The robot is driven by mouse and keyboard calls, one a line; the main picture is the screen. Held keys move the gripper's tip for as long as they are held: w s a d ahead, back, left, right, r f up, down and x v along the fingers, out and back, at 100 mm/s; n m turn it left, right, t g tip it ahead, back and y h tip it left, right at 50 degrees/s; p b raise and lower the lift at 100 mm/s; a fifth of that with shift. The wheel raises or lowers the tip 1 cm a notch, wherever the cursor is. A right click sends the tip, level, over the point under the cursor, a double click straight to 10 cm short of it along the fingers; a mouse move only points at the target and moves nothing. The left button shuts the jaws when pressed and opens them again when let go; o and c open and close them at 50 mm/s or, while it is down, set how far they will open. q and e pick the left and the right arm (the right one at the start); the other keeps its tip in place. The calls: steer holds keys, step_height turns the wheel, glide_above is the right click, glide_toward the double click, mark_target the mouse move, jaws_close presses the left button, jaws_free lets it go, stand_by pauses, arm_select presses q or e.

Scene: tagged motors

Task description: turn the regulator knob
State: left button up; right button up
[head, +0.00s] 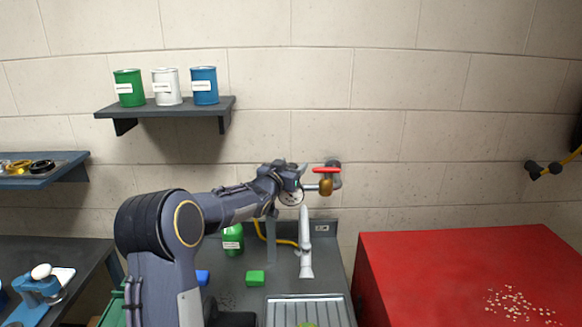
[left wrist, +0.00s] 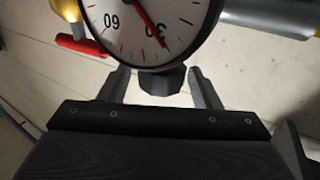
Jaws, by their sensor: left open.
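The regulator's dark knob (left wrist: 162,80) sits under a round white gauge (left wrist: 145,25) with a red needle in the left wrist view. My left gripper (left wrist: 160,86) is open, with one finger on each side of the knob and a visible gap to each. I cannot tell how deep the fingers reach along it. In the head view my left gripper (head: 290,180) is at the wall pipe, in front of the gauge (head: 291,196). It hides the knob there. My right gripper is not in view.
A red valve handle (head: 326,170) and brass fitting (head: 326,187) are just right of the gripper. Below are a pale upright tool (head: 306,245), a yellow hose (head: 283,241), a green can (head: 232,238) and a green block (head: 255,278). A red cabinet (head: 450,265) stands right.

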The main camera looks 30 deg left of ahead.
arm_select(q)
steer(key=shift+s, duration=0.1)
steer(key=shift+s+f, duration=0.1)
steer(key=shift+s, duration=0.2)
steer(key=s+b, duration=0.3)
steer(key=s, duration=0.4)
steer(key=shift+d, duration=0.3)
steer(key=s+d+f+g+h, duration=0.1)
steer(key=s+d+f+g, duration=0.3)
steer(key=s, duration=0.9)
steer(key=s+d+f+g+h, duration=0.2)
steer(key=s+d+f+g, duration=0.2)
steer(key=s+d, duration=0.6)
steer(key=s+d+f+g+h, duration=0.2)
steer(key=s+d+f+g, duration=0.2)
steer(key=s, duration=1.1)
steer(key=d+f, duration=0.3)
steer(key=shift+s+d+f+n, duration=0.15)
steer(key=shift+s+d+n, duration=0.15)
steer(key=shift+s, duration=0.05)
